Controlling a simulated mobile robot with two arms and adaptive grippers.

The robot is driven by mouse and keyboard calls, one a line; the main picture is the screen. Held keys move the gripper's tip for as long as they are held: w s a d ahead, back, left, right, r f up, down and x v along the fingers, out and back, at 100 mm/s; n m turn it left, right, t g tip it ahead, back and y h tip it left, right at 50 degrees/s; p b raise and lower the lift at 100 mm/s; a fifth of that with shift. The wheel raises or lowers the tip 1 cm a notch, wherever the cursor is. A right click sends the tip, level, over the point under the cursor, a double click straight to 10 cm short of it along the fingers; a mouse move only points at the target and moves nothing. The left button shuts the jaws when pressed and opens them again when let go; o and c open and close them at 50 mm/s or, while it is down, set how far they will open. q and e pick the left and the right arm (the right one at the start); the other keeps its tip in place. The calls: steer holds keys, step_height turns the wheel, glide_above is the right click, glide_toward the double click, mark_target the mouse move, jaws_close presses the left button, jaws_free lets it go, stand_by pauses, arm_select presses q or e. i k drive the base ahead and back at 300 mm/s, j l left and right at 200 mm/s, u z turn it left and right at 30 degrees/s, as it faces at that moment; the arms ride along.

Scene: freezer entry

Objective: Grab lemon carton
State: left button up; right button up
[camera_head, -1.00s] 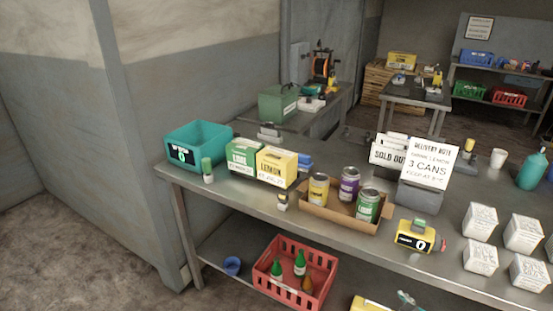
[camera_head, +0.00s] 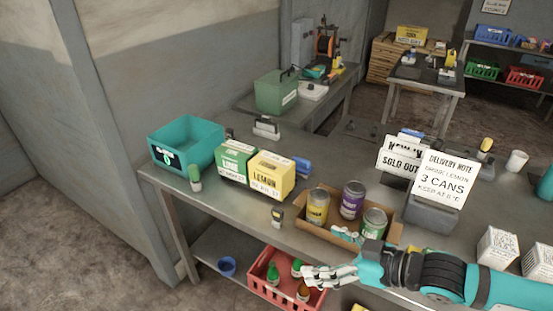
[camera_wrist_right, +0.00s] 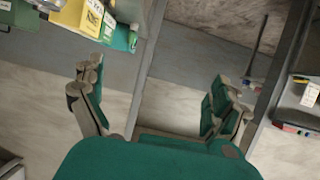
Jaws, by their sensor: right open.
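The yellow lemon carton (camera_head: 270,174) stands on the steel table, to the right of the green lime carton (camera_head: 236,160). In the right wrist view a yellow box (camera_wrist_right: 82,16), which looks like the lemon carton, shows at the upper left edge, cut off by the frame. My right gripper (camera_head: 322,274) is open and empty, in front of the table's front edge, below and to the right of the lemon carton and apart from it. In the right wrist view its fingers (camera_wrist_right: 160,110) are spread with nothing between them. My left gripper is not in view.
A cardboard tray (camera_head: 335,236) with several cans stands right of the lemon carton, partly behind my right arm. A teal bin (camera_head: 186,146) stands left of the cartons. A small device (camera_head: 278,217) sits near the front edge. A red crate (camera_head: 262,289) is on the lower shelf.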

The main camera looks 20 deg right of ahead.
mark_target(273, 175)
steer(key=i+l, duration=0.75)
